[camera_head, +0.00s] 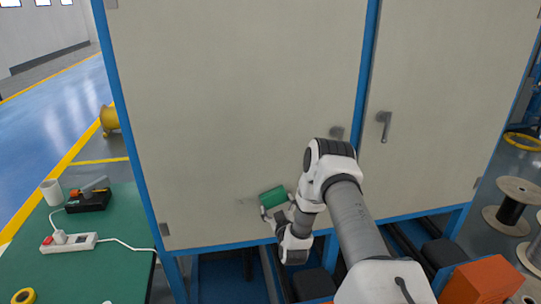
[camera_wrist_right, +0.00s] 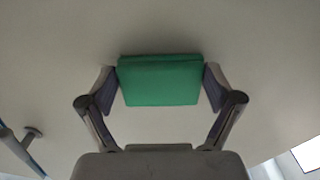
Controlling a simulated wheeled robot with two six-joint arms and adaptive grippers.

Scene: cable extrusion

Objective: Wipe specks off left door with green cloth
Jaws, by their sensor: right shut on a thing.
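The green cloth (camera_head: 272,196) is a folded block at the lower part of the left door (camera_head: 235,100), a large beige panel in a blue frame. My right gripper (camera_head: 278,206) is shut on the cloth, with one finger at each end. In the right wrist view the cloth (camera_wrist_right: 160,82) sits between the two fingertips, its far edge at or very near the door surface; I cannot tell whether it touches. Faint dark specks (camera_head: 246,200) show on the door just left of the cloth. My left gripper is out of view.
The right door (camera_head: 440,110) has a grey handle (camera_head: 384,125). A green table (camera_head: 85,272) at the left holds a power strip (camera_head: 69,242), a black tool (camera_head: 90,198), a white cup (camera_head: 52,192) and yellow tape (camera_head: 23,296). Cable spools (camera_head: 512,203) and an orange box (camera_head: 480,280) are at right.

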